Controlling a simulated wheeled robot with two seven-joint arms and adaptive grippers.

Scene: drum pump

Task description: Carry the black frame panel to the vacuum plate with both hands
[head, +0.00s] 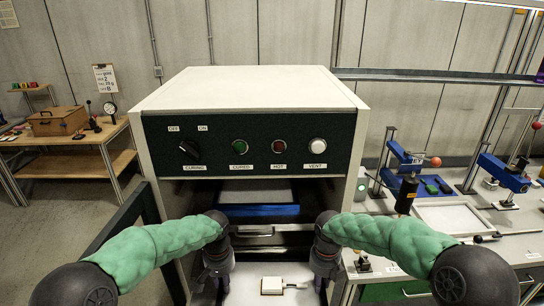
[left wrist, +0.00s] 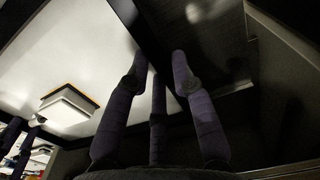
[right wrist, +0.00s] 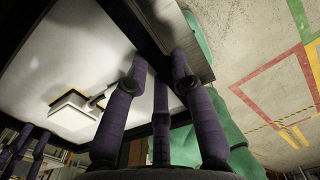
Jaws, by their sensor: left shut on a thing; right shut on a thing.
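The black frame panel shows in the left wrist view as a dark bar (left wrist: 128,14) and in the right wrist view as a dark bar (right wrist: 146,28), next to a bright white surface. My left gripper (head: 215,287) is shut on one side of it; my right gripper (head: 324,268) is shut on the other. In the head view both grippers are low in front of the oven, and most of the frame is hard to make out. A white block with a handle (head: 271,286) shows between them. I cannot tell which thing is the vacuum plate.
The white curing oven (head: 250,88) stands straight ahead, its front open, with a blue-edged shelf (head: 260,211) inside. A bench on the right carries a white tray (head: 451,218) and blue clamps (head: 505,172). A wooden table (head: 75,140) stands at left.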

